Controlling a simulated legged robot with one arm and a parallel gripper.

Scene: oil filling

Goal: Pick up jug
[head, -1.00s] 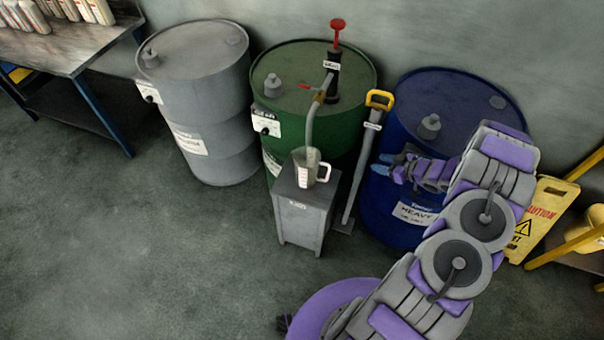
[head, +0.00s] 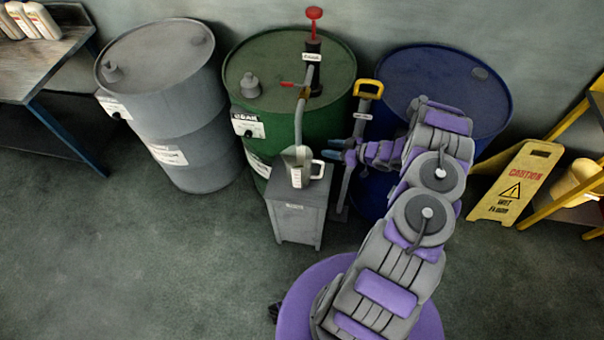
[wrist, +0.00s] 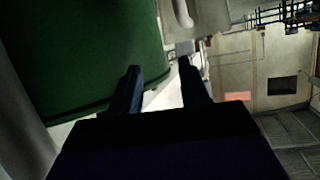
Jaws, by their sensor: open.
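The jug (head: 297,168), clear and pale with a white handle on its right, stands upright on a small grey stand in front of the green drum. The hose of the red-handled pump hangs down to its mouth. My gripper (head: 338,149) is right of the jug, near handle height or a little above, open and apart from it. In the wrist view, the two dark fingers of my gripper (wrist: 160,68) are spread with nothing between them. A pale curved piece at the top edge there looks like the jug's handle (wrist: 183,13).
The grey stand (head: 298,222) sits before the green drum (head: 250,140). A yellow-handled tool (head: 367,90) stands upright close behind my gripper. A grey drum (head: 180,120) is left, a blue drum (head: 440,75) right, and a yellow caution sign (head: 515,185) further right. Floor at front left is clear.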

